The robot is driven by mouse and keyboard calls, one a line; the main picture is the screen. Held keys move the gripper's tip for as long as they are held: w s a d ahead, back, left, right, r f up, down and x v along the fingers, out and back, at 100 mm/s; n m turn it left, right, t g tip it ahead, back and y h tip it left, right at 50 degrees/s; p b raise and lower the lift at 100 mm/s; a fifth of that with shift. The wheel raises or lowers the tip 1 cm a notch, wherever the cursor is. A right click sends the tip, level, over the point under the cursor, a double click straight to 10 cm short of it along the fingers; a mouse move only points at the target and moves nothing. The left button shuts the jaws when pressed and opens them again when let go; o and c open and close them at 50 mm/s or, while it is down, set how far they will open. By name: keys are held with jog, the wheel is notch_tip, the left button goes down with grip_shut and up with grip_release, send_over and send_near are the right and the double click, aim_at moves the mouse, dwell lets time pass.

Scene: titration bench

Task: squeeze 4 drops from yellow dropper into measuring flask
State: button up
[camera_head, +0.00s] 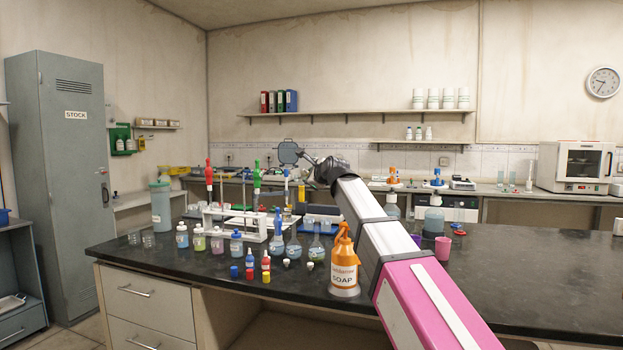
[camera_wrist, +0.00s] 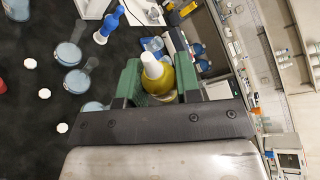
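My gripper (camera_wrist: 158,76) has green fingers either side of a yellow dropper (camera_wrist: 162,84) with a white conical tip. The yellow body fills the gap, so the fingers look closed on it. Several measuring flasks with pale blue liquid stand on the dark bench, including one in the head view (camera_head: 294,250) that has a clear neck. In the wrist view, flasks (camera_wrist: 68,53) lie to the left of the held dropper, apart from it. In the head view my gripper is small above the back of the bench, and I cannot make out the dropper there.
An orange soap bottle (camera_head: 344,262) stands at the bench's front edge beside my arm. A white burette rack (camera_head: 240,232), small bottles (camera_head: 199,238) and a blue dropper (camera_head: 278,222) crowd the left half. A pink cup (camera_head: 442,248) is right of my arm. The front right bench is clear.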

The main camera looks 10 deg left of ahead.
jog(key=m+g, duration=0.3)
jog(key=m, duration=0.1)
jog(key=shift+w+r+m+y, duration=0.1)
jog(key=shift+m+y, duration=0.2)
jog(key=shift+y, duration=0.1)
jog(key=m+g+y, duration=0.1)
jog(key=m, duration=0.1)
jog(key=shift+m+g, duration=0.3)
jog(key=shift+m, duration=0.1)
